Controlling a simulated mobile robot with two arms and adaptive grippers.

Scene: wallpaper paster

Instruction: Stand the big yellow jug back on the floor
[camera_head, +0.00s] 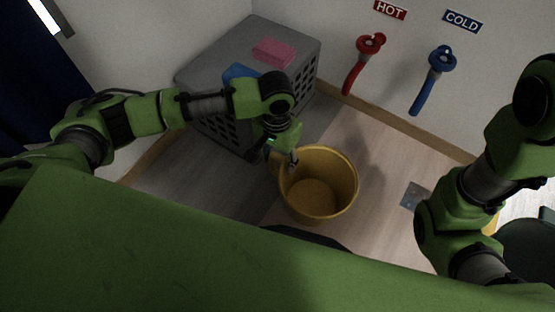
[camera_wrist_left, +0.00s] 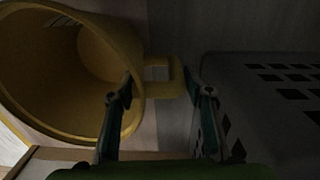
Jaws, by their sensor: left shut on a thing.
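The big yellow jug (camera_head: 345,200) is in the middle of the head view, mouth facing up toward the camera, and it looks empty. In the left wrist view the jug (camera_wrist_left: 95,50) fills the left side, with its squarish handle (camera_wrist_left: 165,82) at its right. My left gripper (camera_head: 291,163) is at the jug's left side and shut on it. In the left wrist view its fingers (camera_wrist_left: 165,92) stand on either side of the handle area. Whether the jug's base touches the floor cannot be told. My right arm shows at the right; its gripper is out of view.
A grey perforated crate (camera_head: 215,65) stands behind left, with a pink sponge (camera_head: 273,52) and a blue one (camera_head: 240,74) on top. A red hot tap (camera_head: 368,50) and blue cold tap (camera_head: 438,65) are on the wall. A metal floor plate (camera_head: 412,196) lies right of the jug.

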